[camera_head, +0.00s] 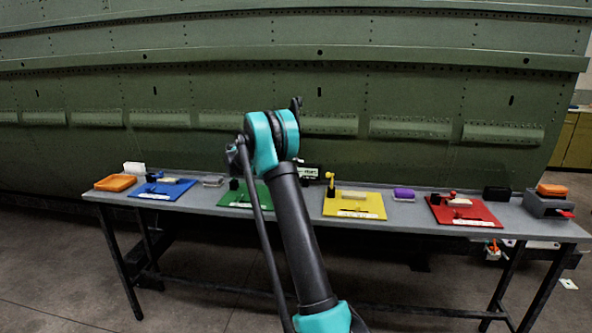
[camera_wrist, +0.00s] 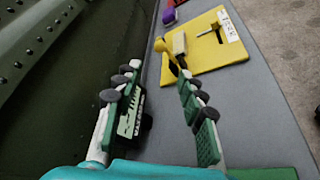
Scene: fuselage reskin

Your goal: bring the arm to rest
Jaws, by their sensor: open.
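My arm (camera_head: 295,230), black with teal joints, rises from the bottom of the head view and bends at a teal elbow in front of the table. Its far end is mostly hidden behind that elbow. In the wrist view my gripper (camera_wrist: 156,72) has its two green-and-grey fingers spread apart, with nothing held between them. The fingers hang over the grey table, close to the green fuselage wall. A small black box with a white label (camera_wrist: 130,118) shows behind the left finger. The yellow mat (camera_wrist: 205,50) lies beyond the fingertips.
The grey table (camera_head: 305,208) carries blue (camera_head: 163,189), green (camera_head: 238,197), yellow (camera_head: 354,203) and red (camera_head: 468,212) mats with small tools. An orange tray (camera_head: 115,183) is at the left end, a grey unit (camera_head: 548,206) at the right. The fuselage (camera_head: 420,85) rises close behind.

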